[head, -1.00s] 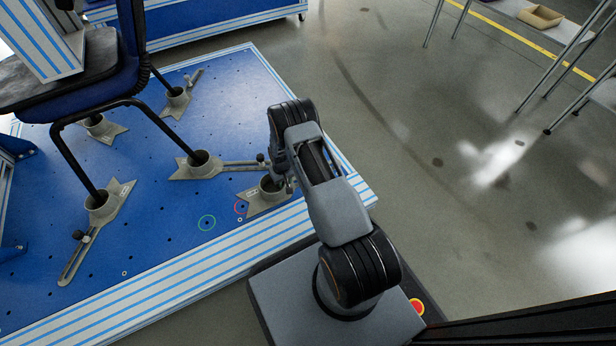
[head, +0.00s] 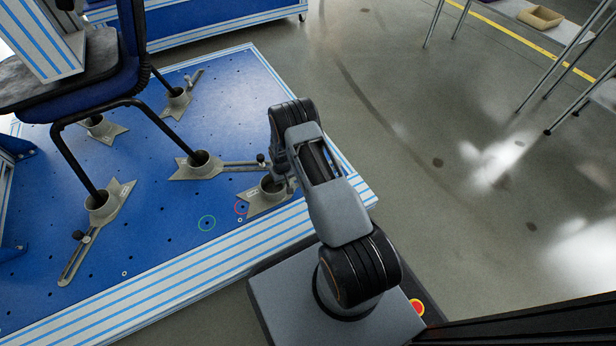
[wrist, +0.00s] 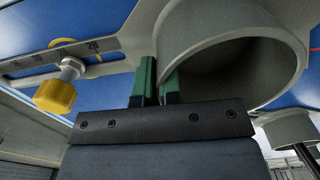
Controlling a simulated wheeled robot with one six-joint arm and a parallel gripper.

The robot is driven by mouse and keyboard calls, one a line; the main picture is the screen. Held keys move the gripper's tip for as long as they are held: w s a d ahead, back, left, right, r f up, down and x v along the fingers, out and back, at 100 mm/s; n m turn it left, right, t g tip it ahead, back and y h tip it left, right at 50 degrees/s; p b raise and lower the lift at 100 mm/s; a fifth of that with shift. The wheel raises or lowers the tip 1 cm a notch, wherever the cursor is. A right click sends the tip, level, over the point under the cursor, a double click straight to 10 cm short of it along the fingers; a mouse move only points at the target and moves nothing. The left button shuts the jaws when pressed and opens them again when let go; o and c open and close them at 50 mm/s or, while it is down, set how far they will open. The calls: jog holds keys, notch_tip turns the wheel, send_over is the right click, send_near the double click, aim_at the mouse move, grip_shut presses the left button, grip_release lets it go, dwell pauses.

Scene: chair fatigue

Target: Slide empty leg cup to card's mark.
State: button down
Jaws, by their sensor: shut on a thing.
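The empty leg cup (head: 258,200) is a grey cup on a flat base, at the front right of the blue plate (head: 150,250). No chair leg stands in it. My gripper (head: 284,182) is at its right side, partly hidden by my arm. In the wrist view my green fingertips (wrist: 158,82) are close together and shut on the wall of the cup (wrist: 285,70). A yellow knob (wrist: 55,96) and a slotted bar with a number scale show left of the fingers. I cannot make out a card.
A chair (head: 100,80) stands with its legs in other grey cups, one of them (head: 200,163) close behind the empty cup. Another cup (head: 103,205) is at the left. The plate's striped front edge (head: 200,262) is near. Open floor lies to the right.

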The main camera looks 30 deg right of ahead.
jog(key=shift+d, duration=1.95)
jog(key=c, duration=1.3)
grip_release()
jog(key=shift+r, duration=0.15)
notch_tip(320, 180, up, 6)
jog(key=p, duration=0.4)
